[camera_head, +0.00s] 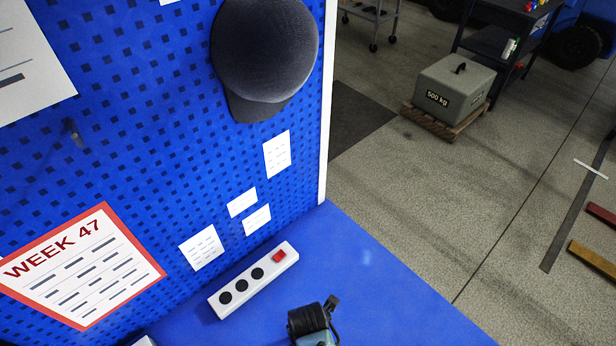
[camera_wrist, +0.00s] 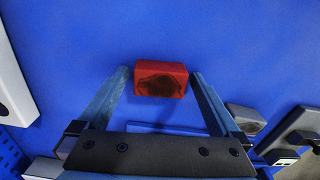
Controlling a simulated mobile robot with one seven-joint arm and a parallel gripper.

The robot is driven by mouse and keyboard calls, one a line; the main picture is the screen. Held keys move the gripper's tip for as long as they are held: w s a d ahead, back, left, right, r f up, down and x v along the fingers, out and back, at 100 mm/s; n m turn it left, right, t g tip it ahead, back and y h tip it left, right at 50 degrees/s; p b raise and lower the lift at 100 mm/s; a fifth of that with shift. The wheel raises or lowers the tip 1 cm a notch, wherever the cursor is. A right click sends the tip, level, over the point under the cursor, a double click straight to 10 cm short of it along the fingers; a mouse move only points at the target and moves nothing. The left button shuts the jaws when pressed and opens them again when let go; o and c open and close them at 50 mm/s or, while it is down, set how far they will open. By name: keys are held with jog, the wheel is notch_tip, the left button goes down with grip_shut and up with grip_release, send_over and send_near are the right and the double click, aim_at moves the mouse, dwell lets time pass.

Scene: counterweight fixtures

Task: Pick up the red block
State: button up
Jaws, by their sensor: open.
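The red block (camera_wrist: 160,67) lies on the blue worktop in the wrist view, with a dark patch on its face. My gripper (camera_wrist: 160,75) is open, with one finger at each side of the block in the picture. A narrow strip of blue shows between the block and each fingertip, and nothing is held. I cannot tell how far above the worktop the fingertips are. The block does not show in the head view.
A white power strip (camera_head: 254,278) with a red switch lies on the blue worktop (camera_head: 390,290) by the pegboard (camera_head: 170,130). A grey cap (camera_head: 264,55) hangs above. Grey and dark objects (camera_wrist: 295,130) lie right of my gripper in the wrist view.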

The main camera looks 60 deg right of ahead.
jog(key=c, duration=1.3)
jog(key=shift+c, duration=0.4)
jog(key=shift+r, duration=0.15)
